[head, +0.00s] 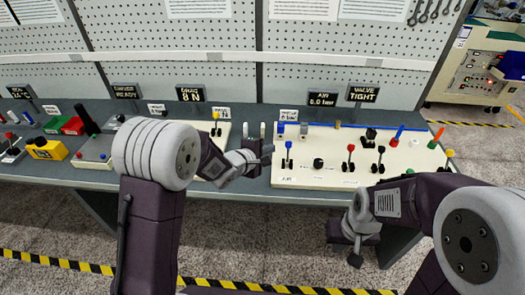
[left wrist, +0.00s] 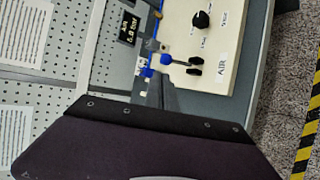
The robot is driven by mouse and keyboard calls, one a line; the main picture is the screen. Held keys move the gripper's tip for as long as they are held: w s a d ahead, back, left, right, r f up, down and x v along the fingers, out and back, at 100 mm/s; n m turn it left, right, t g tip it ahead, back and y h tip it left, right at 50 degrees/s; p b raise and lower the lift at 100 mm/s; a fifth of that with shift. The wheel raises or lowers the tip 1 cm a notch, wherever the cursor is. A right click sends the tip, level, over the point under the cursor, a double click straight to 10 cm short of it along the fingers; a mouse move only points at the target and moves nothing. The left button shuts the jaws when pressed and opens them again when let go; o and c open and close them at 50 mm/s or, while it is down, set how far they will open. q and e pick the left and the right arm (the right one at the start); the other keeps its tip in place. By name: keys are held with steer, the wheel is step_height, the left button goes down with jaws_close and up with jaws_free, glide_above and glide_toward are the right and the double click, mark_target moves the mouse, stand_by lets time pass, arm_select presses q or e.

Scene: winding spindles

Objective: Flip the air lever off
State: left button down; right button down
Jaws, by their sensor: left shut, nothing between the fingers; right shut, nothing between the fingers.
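The air lever (head: 289,155) has a blue ball on a stem. It stands at the left end of the cream panel (head: 330,181), just above its label. In the left wrist view the blue ball (left wrist: 166,60) shows, its stem running to a black base near the AIR label (left wrist: 222,65). My left gripper (head: 268,153) is shut and empty. In the head view it is just left of the lever, apart from it in the picture. My right gripper (head: 355,261) is shut and empty, low in front of the bench.
An AIR 5.0 bar sign (head: 322,100) stands behind the panel. A yellow-topped lever (head: 216,117) stands on another panel left of my left gripper. Pegboard backs the bench.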

arm_select(q)
steer(key=shift+s+a+r+t, duration=0.5)
steer(key=shift+s+a+r, duration=0.35)
steer(key=shift+a+r, duration=1.45)
steer(key=s+a+f+g+y, duration=0.2)
steer(key=s+a+y, duration=0.3)
steer(key=a, duration=0.2)
steer(key=s+a+f+m+g, duration=0.1)
steer(key=s+f+m+g, duration=0.2)
steer(key=s+m, duration=0.2)
steer(key=s+a+f+m+g, duration=0.1)
steer(key=s+f+m+g, duration=0.2)
steer(key=s, duration=0.5)
steer(key=s+a+f+m+g+y, duration=0.1)
steer(key=s+f+m+g, duration=0.2)
steer(key=s+m, duration=0.3)
steer(key=shift+s+a+f+m, duration=0.3)
steer(key=shift+s+f, duration=0.15)
steer(key=shift+s, duration=0.4)
arm_select(e)
steer(key=shift+w, duration=0.15)
